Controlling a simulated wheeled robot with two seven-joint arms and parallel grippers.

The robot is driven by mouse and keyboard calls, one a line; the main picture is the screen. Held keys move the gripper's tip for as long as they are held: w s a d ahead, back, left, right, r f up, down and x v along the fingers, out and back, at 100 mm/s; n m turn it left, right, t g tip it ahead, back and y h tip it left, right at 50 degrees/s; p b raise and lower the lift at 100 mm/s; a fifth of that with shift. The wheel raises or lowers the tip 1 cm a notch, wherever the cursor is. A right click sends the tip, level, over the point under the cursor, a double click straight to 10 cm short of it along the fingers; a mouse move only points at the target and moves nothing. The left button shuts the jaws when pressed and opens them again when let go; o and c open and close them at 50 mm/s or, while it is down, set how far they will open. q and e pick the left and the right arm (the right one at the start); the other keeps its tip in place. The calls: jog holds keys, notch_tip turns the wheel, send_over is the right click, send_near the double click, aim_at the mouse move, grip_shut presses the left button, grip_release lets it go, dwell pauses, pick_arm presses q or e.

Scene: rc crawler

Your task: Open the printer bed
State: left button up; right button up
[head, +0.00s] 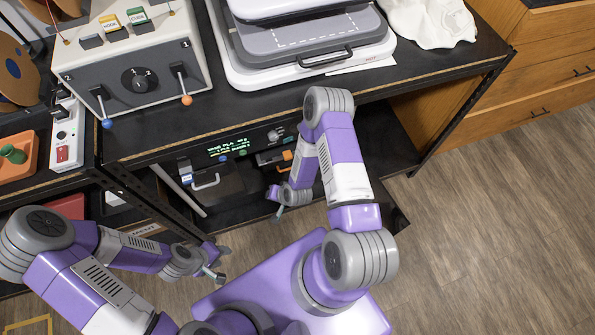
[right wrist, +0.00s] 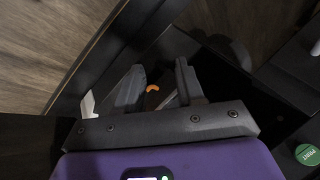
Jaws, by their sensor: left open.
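A dark machine with a lit display (head: 228,146), which looks like the printer, stands on the lower shelf under the worktop. A pale pull handle (head: 207,183) and an orange part (head: 287,155) show on its front; my right arm hides part of it. My right gripper (head: 275,204) is low in front of it. In the right wrist view its two fingers (right wrist: 157,88) are apart, with a small orange piece (right wrist: 152,88) visible beyond the gap. I cannot tell any contact. My left gripper (head: 219,265) is open and empty over the floor, away from the shelf.
On the worktop are a grey lever box (head: 140,62), a flat press-like machine with a black handle (head: 325,57) and a white cloth (head: 430,22). A shelf post (head: 150,205) stands left of the printer. Wooden drawers (head: 540,85) and bare floor lie right.

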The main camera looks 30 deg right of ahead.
jog(key=w+d+f+m+t+h+b, duration=0.4)
jog(key=d+f+m+t+h, duration=0.2)
jog(key=d+f+m+t, duration=0.55)
jog(key=w+d+f+g+b, duration=0.1)
jog(key=w+d+f+b, duration=0.1)
jog(key=w, duration=0.4)
jog(key=shift+w+d+f+g+b, duration=0.3)
jog(key=shift+d+f+g, duration=0.05)
jog(key=shift+m, duration=0.25)
grip_shut()
